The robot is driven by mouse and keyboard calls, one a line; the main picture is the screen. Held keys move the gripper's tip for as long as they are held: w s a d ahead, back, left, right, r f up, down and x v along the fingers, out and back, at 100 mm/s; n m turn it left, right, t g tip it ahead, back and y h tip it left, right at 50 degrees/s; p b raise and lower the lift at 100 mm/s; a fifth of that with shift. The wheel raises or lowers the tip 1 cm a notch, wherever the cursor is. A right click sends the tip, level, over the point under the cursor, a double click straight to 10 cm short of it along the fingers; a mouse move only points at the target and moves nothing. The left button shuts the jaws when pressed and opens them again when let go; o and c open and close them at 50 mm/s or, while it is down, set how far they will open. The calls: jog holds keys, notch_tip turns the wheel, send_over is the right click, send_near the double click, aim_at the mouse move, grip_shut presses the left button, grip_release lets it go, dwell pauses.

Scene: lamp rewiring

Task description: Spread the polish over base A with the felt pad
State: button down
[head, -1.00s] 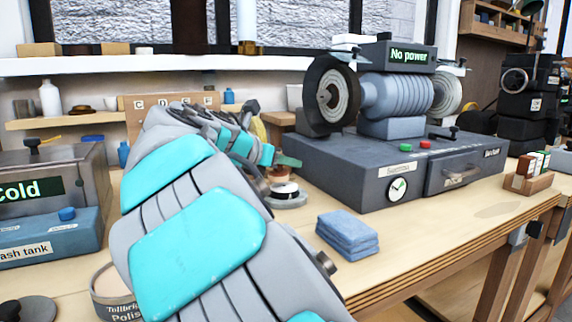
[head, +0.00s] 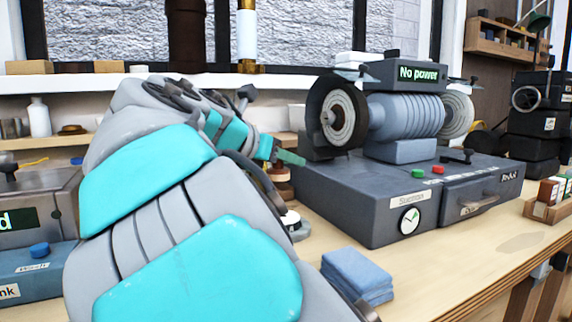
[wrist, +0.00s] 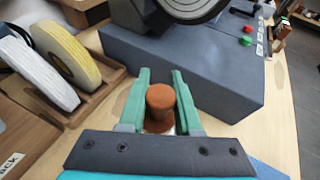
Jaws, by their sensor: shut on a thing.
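My gripper (wrist: 160,92) is shut around a brown round knob, which looks like the handle of the felt pad (wrist: 160,104). In the wrist view the knob stands upright between the green fingers, and only a sliver of something pale shows below it. In the head view my gripper (head: 288,158) is in front of the grey machine, mostly behind my arm. Beneath it a white disc lies over a round grey piece, probably base A (head: 301,230). My arm hides most of both. I cannot make out any polish on the base.
A grey buffing machine (head: 345,205) reading "No power" stands close to the right. Folded blue cloths (head: 357,275) lie near the front edge. In the wrist view a wooden rack of wheels (wrist: 100,88) stands to the left. A wash tank (head: 38,270) is at the left.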

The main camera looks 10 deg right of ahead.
jog(key=s+d+r, duration=0.1)
jog(key=s+r, duration=0.4)
jog(key=shift+s+d, duration=0.35)
jog(key=shift+s, duration=0.05)
dwell(0.5)
dwell(0.9)
dwell(0.4)
